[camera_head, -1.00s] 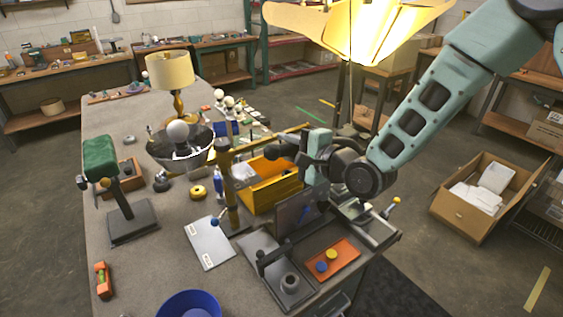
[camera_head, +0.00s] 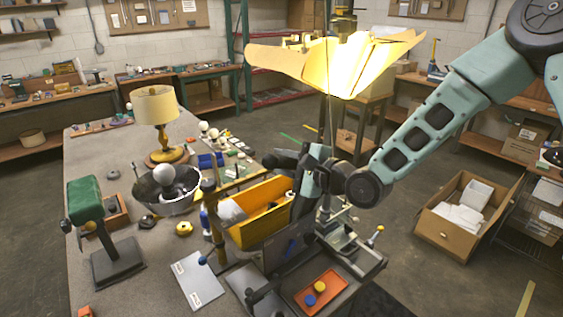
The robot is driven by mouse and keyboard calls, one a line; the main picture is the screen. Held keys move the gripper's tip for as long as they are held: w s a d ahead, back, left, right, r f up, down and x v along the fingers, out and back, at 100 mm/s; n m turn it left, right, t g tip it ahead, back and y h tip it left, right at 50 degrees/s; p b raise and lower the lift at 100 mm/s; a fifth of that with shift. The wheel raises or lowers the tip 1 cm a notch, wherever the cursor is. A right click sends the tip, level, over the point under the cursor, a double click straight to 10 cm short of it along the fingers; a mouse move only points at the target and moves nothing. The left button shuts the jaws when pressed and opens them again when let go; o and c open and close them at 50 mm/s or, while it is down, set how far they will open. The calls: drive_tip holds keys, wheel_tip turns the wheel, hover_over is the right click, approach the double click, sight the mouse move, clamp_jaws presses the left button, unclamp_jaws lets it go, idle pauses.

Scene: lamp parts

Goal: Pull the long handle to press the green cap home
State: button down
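My gripper (camera_head: 284,160) is over the table's right side, above the yellow bin. Its fingers are dark and small here, and I cannot tell whether they are open or shut. I cannot make out the green cap.
The yellow bin (camera_head: 256,228) is just below the gripper. An orange tray (camera_head: 330,286) with blue and yellow round pieces lies at the near right. A lit shade (camera_head: 335,65) hangs above. A green-padded stand (camera_head: 92,200) and brass lamp (camera_head: 155,105) are to the left.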

drive_tip(key=c, duration=1.2)
unclamp_jaws()
drive_tip(key=shift+w+d+r+t, duration=0.3)
drive_tip(key=shift+w+r, duration=0.05)
drive_tip(key=shift+r, duration=0.25)
drive_tip(key=shift+o, duration=0.3)
drive_tip(key=shift+f, duration=0.15)
drive_tip(key=shift+s+f, duration=0.1)
drive_tip(key=shift+s, duration=0.05)
drive_tip(key=p+v, duration=0.8)
drive_tip(key=v, duration=0.9)
drive_tip(key=shift+d+r, duration=0.15)
drive_tip(key=shift+r, duration=0.15)
drive_tip(key=shift+s+f, duration=0.1)
